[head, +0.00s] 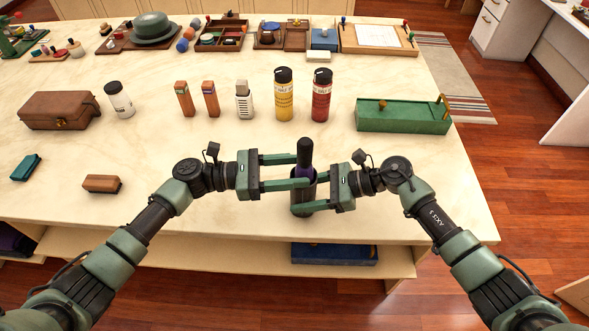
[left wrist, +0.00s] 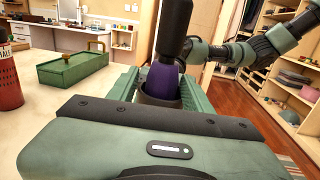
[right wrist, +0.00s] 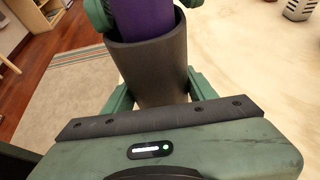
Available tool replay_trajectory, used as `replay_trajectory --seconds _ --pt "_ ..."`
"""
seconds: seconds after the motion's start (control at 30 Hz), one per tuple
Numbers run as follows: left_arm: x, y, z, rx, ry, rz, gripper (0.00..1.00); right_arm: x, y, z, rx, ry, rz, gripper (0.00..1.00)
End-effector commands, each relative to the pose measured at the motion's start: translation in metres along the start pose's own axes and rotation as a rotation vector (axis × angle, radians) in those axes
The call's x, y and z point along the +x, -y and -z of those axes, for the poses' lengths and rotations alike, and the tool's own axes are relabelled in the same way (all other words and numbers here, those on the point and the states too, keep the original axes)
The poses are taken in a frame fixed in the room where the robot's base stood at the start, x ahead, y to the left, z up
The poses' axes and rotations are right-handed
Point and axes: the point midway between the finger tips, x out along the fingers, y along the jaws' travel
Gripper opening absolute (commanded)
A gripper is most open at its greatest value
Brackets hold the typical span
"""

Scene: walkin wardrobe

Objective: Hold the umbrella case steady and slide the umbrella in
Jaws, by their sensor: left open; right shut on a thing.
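The umbrella, purple with a black handle (head: 304,152), stands upright with its lower part inside the dark tubular case (head: 302,196). The handle and a short purple stretch show above the rim. In the right wrist view the purple umbrella (right wrist: 145,18) enters the mouth of the case (right wrist: 148,68). My right gripper (head: 308,192) is shut on the case from the right. My left gripper (head: 304,170) is open, its fingers either side of the umbrella just above the case. The left wrist view shows the purple part (left wrist: 162,82) between them. The case's bottom is hard to make out.
The pale table (head: 230,205) has clear room around the grippers. Yellow (head: 284,95) and red (head: 321,96) bottles stand behind, with a green tray (head: 403,117) at right. A brown block (head: 102,184) and brown case (head: 58,110) lie left. The table's front edge is close.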

Motion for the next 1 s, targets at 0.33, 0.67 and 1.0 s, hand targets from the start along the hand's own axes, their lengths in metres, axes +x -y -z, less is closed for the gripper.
replay_trajectory --seconds 0.33,0.67,1.0 --pt "-0.034 0.005 0.003 -0.013 -0.027 0.003 0.61 0.0 0.001 -0.002 0.002 0.006 0.002 0.14" --pt "-0.101 0.003 -0.003 -0.008 -0.02 0.004 0.61 0.0 0.001 0.001 0.002 0.0 0.003 0.14" --pt "-0.12 0.003 -0.005 -0.006 -0.014 0.006 0.61 0.0 0.001 0.003 0.003 -0.004 0.003 0.14"
